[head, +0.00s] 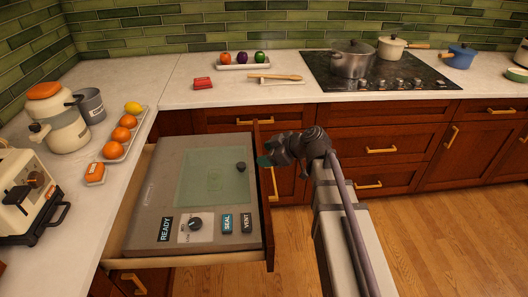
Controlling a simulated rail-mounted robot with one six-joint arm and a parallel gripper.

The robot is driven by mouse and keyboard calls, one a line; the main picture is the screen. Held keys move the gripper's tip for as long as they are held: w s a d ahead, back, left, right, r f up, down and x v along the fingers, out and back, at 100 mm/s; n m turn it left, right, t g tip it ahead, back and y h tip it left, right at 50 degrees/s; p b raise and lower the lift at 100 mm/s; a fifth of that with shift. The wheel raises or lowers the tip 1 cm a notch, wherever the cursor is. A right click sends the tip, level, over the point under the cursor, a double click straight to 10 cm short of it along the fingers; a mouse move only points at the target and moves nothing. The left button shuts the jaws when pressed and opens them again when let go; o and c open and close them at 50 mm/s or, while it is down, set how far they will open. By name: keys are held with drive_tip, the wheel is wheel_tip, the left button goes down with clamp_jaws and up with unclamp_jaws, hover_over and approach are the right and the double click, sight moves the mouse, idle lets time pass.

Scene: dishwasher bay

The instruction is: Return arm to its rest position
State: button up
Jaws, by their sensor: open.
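My gripper (268,161) is at the end of my arm in the middle of the head view. It hangs in the air by the right edge of an open drawer, and it holds nothing that I can see. The drawer holds a grey machine (151,203) with a greenish window (212,180), a black knob on its lid, a dial and labels READY, SEAL and VENT. Whether the gripper touches the drawer's edge I cannot tell.
The open drawer front (266,215) juts out close to my arm. A left counter carries a toaster-like appliance (22,190), a kettle (57,120) and a tray of fruit. The back counter has a cooktop (410,75) with pots. The wooden floor (455,215) at right is clear.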

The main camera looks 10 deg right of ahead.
drive_tip(key=s+d+f+m+g+h+p, duration=0.1)
drive_tip(key=s+m+g+h+p, duration=0.1)
drive_tip(key=s+m, duration=0.4)
drive_tip(key=s+d+f+m+g+h+p, duration=0.1)
drive_tip(key=s+m+g+h+p, duration=0.2)
drive_tip(key=s+m+h, duration=0.3)
drive_tip(key=shift+s+d+g+h, duration=0.35)
drive_tip(key=shift+s+g, duration=0.55)
drive_tip(key=shift+s, duration=1.95)
